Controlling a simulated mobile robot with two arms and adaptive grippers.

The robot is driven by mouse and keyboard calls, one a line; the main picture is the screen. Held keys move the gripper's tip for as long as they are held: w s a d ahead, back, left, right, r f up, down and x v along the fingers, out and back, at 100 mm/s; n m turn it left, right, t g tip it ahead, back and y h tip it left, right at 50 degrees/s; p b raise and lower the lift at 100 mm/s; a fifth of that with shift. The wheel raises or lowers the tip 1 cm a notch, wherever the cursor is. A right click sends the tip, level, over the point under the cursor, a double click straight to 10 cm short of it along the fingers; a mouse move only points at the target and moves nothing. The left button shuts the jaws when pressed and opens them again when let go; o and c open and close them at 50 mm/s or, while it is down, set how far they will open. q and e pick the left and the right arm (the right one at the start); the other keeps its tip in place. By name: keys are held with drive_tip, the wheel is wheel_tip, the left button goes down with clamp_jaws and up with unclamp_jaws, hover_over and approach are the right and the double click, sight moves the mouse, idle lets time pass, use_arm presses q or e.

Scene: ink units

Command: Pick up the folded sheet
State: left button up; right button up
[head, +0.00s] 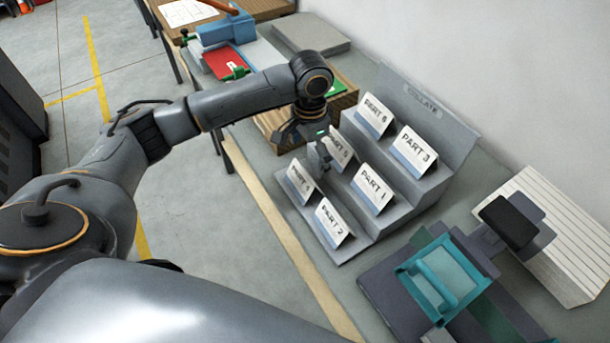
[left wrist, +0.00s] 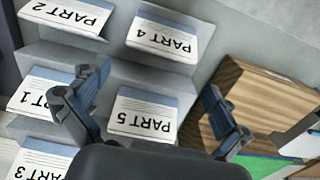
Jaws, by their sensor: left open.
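Several folded sheets stand like tents on a grey stepped rack (head: 437,107) marked COLLATE. In the head view they are PART 6 (head: 375,115), PART 3 (head: 415,152), PART 5 (head: 340,152), PART 1 (head: 373,188), PART 4 (head: 299,182) and PART 2 (head: 333,222). My left gripper (head: 306,150) is open and empty over the rack's far left side, partly covering PART 5. In the left wrist view, PART 5 (left wrist: 150,112) lies between the open fingers (left wrist: 157,80), seemingly below them; contact is not visible. PART 4 (left wrist: 165,40) is beyond. My right gripper is not in view.
A wooden block (left wrist: 255,92) stands beside the rack. A teal and grey device (head: 440,275) and a ribbed white stack (head: 575,245) are at the right. A blue device (head: 222,27) and red sheet (head: 228,62) lie at the back. A wall bounds the right.

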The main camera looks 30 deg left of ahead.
sight(304, 179)
use_arm(q)
wheel_tip(304, 179, down, 2)
drive_tip(key=shift+f, duration=0.25)
drive_tip(key=shift+w+f, duration=0.15)
drive_tip(key=shift+f, duration=0.45)
wheel_tip(304, 179, down, 4)
drive_tip(key=shift+f+p, duration=0.15)
drive_tip(key=shift+p, duration=0.75)
drive_tip(key=shift+f, duration=0.25)
drive_tip(key=c, duration=0.7)
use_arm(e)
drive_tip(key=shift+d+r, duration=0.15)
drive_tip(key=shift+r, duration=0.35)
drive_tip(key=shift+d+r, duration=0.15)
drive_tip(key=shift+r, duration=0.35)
